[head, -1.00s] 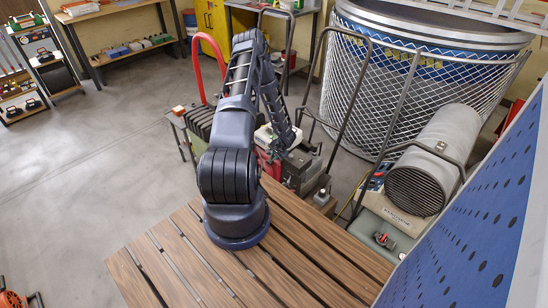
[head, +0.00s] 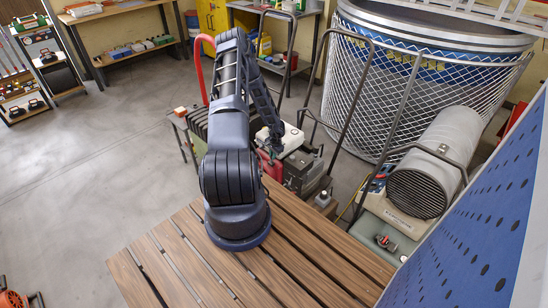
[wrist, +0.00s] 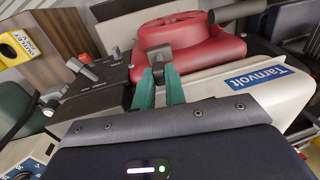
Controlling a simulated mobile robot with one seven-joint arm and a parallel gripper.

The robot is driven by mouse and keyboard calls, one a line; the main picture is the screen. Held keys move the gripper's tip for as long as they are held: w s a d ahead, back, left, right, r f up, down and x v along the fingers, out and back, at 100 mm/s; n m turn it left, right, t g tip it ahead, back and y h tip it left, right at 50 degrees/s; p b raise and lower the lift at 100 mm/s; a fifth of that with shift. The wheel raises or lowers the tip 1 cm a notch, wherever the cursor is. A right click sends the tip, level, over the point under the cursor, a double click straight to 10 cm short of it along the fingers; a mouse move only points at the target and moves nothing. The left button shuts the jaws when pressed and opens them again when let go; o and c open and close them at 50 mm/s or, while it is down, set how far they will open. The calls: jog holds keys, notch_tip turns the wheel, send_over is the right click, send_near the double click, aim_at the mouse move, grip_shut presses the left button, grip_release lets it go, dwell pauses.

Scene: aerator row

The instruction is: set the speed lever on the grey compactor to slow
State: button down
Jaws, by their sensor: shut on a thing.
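In the wrist view the green fingers of my gripper (wrist: 160,88) are close together on a small dark grey piece (wrist: 159,58), which looks like a lever tip. It stands in front of a red round housing (wrist: 185,45). To its left is a dark grey panel (wrist: 100,95) with a grey-knobbed lever (wrist: 80,69). I cannot tell which of these is the speed lever.
A pale body marked Tarnvolt (wrist: 235,92) lies right of the fingers. A yellow label (wrist: 18,46) and a dial (wrist: 20,176) are at left. In the head view a tall bent handle (head: 352,120) and a grey blower (head: 437,165) stand to the right.

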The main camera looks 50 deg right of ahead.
jog(key=shift+w+f+g, duration=0.15)
jog(key=shift+w+g, duration=1.05)
jog(key=shift+g, duration=0.4)
jog(key=shift+w+f+g, duration=0.1)
jog(key=shift+w+g, duration=1.1)
jog(key=shift+g, duration=0.4)
jog(key=c, duration=1.4)
grip_release()
jog(key=shift+c, duration=0.2)
jog(key=shift+w, duration=0.1)
jog(key=v, duration=1)
jog(key=shift+w+r, duration=0.2)
jog(key=shift+r, duration=0.1)
